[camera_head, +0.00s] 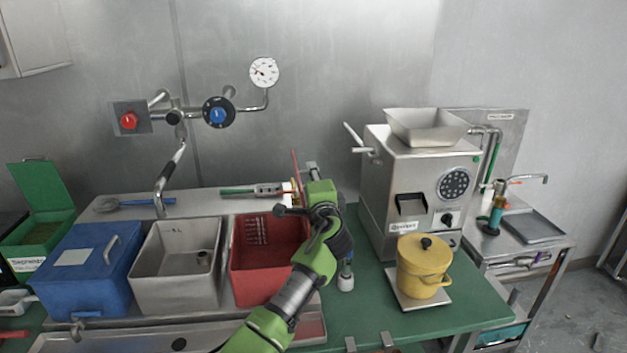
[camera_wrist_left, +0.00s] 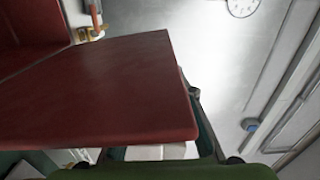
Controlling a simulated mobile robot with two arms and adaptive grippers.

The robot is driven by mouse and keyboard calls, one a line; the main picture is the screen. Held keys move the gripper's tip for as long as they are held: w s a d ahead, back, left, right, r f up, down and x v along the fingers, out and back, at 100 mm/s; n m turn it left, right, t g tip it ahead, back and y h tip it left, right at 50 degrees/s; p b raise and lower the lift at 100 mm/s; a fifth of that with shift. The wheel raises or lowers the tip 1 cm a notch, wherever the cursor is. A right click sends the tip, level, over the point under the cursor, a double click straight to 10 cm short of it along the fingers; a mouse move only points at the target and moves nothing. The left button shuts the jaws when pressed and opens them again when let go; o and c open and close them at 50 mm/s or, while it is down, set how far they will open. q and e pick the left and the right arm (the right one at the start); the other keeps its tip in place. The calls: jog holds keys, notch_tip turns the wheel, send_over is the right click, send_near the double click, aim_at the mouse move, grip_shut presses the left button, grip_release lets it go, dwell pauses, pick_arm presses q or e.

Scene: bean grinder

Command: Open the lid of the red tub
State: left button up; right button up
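The red tub (camera_head: 262,286) stands on the counter with its top open, and its inside shows. Its red lid (camera_head: 296,168) stands up at the tub's right side, seen almost edge-on. In the left wrist view the red lid (camera_wrist_left: 100,95) fills much of the picture, close to the camera, with the tub's red inner wall at the upper left. My left gripper (camera_head: 284,211) is at the lid, above the tub's right rim. The lid hides its fingertips in the wrist view, so I cannot tell whether it grips. My right gripper is out of view.
A grey tub (camera_head: 176,296) and a lidded blue tub (camera_head: 90,285) stand left of the red tub. A steel grinder (camera_head: 376,195) and a yellow pot (camera_head: 424,270) stand to the right. A tap (camera_head: 172,165) hangs behind.

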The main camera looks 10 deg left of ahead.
pick_arm(q)
jog(key=v, duration=1.2)
